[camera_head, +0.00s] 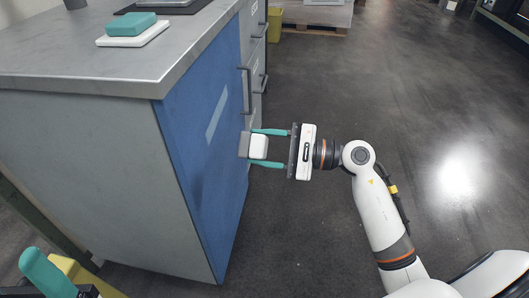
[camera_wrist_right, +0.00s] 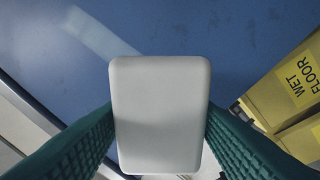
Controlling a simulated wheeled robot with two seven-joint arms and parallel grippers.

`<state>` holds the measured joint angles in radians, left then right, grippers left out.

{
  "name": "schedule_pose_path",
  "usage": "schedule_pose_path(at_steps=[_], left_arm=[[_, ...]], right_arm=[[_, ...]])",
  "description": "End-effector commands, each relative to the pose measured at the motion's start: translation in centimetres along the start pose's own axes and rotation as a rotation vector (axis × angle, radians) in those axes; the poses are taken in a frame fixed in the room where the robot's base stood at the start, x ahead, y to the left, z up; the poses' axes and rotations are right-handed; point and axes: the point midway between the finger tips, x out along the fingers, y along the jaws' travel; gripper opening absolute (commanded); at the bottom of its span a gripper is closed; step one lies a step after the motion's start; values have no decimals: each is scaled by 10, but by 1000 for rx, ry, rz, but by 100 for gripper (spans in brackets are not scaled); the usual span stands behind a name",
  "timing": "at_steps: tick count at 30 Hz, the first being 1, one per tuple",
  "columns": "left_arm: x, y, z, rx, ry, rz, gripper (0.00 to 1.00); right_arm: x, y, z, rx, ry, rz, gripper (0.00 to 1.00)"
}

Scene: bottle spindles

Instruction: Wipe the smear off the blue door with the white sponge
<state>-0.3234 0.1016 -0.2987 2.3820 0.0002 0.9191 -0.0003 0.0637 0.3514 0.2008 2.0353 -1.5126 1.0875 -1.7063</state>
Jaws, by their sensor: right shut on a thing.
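The blue door (camera_head: 190,140) is the upright end face of a grey cabinet. A pale slanting smear (camera_head: 216,115) marks its upper half; the smear also shows at upper left in the right wrist view (camera_wrist_right: 100,32). My right gripper (camera_head: 268,148) is shut on the white sponge (camera_head: 258,146), with a teal finger on either side. The sponge's grey front is close to the door, right of and below the smear; I cannot tell whether it touches. In the wrist view the sponge (camera_wrist_right: 160,112) hides part of the door. A teal part, seemingly my left gripper, shows at bottom left.
A teal block (camera_head: 131,24) lies on a white pad on the grey worktop (camera_head: 80,68). Dark handles (camera_head: 246,90) stick out beyond the door's far side. A yellow wet-floor sign (camera_wrist_right: 292,95) shows in the wrist view.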

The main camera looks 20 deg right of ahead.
Motion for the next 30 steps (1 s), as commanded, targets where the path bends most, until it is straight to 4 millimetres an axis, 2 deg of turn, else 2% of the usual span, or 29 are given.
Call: schedule_pose_path(at_steps=[13,16,30], left_arm=[[9,0,4,-3,25,9,69],[22,0,6,-3,27,9,69],[23,-1,7,-3,23,9,69]], right_arm=[[43,2,-2,2,1,-1,31],[50,1,-2,1,0,-2,31],[58,0,-1,0,-1,-4,31]])
